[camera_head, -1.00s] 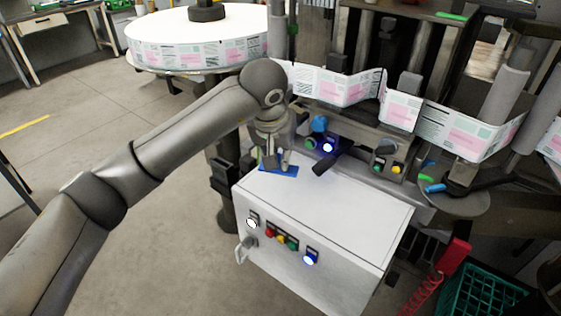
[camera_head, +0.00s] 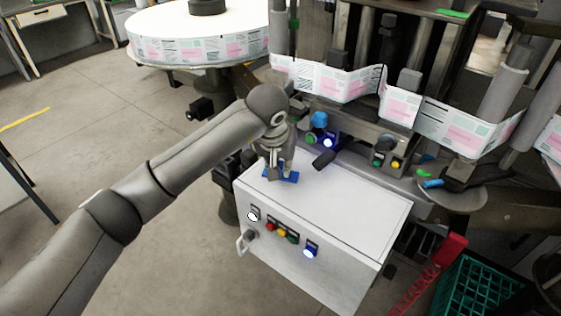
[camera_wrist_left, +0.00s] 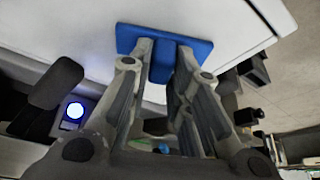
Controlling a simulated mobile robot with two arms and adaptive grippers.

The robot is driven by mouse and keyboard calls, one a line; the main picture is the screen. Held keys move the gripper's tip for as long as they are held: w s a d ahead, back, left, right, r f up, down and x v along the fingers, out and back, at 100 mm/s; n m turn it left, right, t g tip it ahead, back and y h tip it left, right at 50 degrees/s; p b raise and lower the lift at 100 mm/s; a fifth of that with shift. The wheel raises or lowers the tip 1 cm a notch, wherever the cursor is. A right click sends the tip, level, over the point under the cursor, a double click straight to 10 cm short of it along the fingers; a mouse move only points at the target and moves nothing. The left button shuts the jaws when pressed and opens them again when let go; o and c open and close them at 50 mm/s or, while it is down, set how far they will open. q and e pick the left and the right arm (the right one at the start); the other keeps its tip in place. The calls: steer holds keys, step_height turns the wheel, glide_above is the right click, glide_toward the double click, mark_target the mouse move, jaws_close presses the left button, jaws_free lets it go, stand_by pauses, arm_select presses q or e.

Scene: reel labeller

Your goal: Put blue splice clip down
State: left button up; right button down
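The blue splice clip (camera_head: 293,178) is at the white top of the control cabinet (camera_head: 345,205), near its left end. In the left wrist view the clip (camera_wrist_left: 198,47) shows as a flat blue plate with an upright tab. My left gripper (camera_head: 277,174) points down over the cabinet top. In the left wrist view its fingers (camera_wrist_left: 163,62) stand on either side of the tab and appear closed on it. The plate is at or just above the surface; I cannot tell whether it touches. My right gripper is not in view.
A black-ended lever (camera_head: 323,159) juts over the cabinet's back edge. Buttons (camera_head: 281,235) line the cabinet front. A label web (camera_head: 340,82) runs behind, from a large reel (camera_head: 200,45). A green crate (camera_head: 480,290) stands at lower right. The right part of the cabinet top is clear.

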arm_select(q)
steer(key=o, duration=0.3)
steer(key=shift+o, duration=0.2)
steer(key=shift+r, duration=0.2)
steer(key=b+v, duration=0.2)
steer(key=v, duration=1)
steer(key=shift+s, duration=0.1)
